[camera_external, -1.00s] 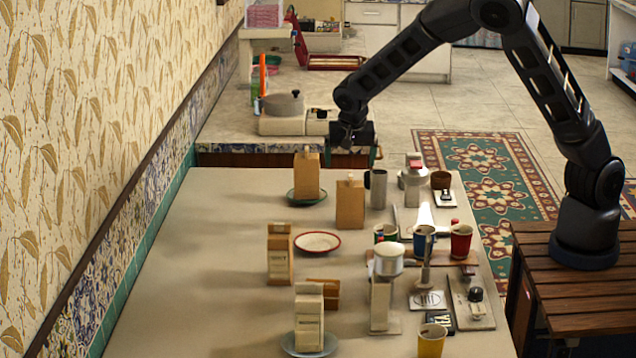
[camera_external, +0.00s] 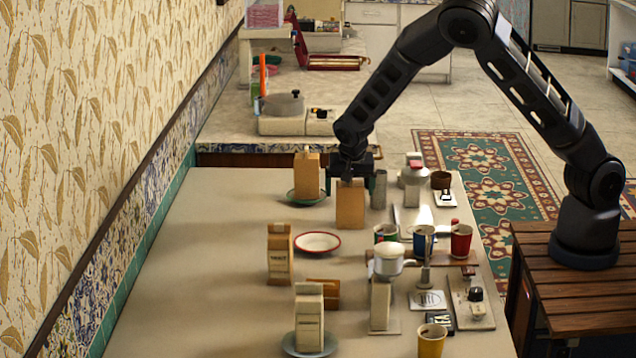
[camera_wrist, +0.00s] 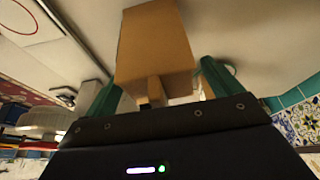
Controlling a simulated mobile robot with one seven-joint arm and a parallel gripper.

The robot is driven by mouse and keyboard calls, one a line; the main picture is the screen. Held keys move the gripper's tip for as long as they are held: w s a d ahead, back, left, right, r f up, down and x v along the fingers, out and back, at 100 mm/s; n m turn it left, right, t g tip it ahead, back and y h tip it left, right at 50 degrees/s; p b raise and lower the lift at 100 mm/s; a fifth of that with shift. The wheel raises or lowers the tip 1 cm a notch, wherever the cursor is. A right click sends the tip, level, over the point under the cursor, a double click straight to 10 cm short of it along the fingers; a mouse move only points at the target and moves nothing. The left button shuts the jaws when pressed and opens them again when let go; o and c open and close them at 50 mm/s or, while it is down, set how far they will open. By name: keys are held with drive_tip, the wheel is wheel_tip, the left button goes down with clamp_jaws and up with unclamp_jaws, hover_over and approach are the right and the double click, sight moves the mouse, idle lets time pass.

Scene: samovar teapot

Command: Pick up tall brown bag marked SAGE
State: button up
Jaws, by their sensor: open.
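A tall plain brown bag (camera_external: 350,206) stands upright on the table directly below my gripper (camera_external: 348,180). No SAGE marking can be read on it from either view. In the wrist view a brown bag (camera_wrist: 155,45) lies ahead, in line with the gap between the two green fingers of my gripper (camera_wrist: 157,88). The gripper is open, with one finger to each side of the bag's top; contact cannot be told. Another brown bag (camera_external: 306,174) stands on a green plate (camera_external: 306,198) just left. Two lighter bags with unreadable print, one standing (camera_external: 280,256) and one nearer (camera_external: 309,318), are further forward.
A metal cylinder (camera_external: 378,188) stands close right of the bag, with a grinder (camera_external: 413,184) beyond it. A red-rimmed plate (camera_external: 317,243) lies in front. Cups, including a red one (camera_external: 461,240), crowd the right side. The table's left side is clear.

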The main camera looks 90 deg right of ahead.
drive_tip(key=c, duration=1.1)
drive_tip(key=shift+c, duration=0.2)
drive_tip(key=shift+r, duration=0.2)
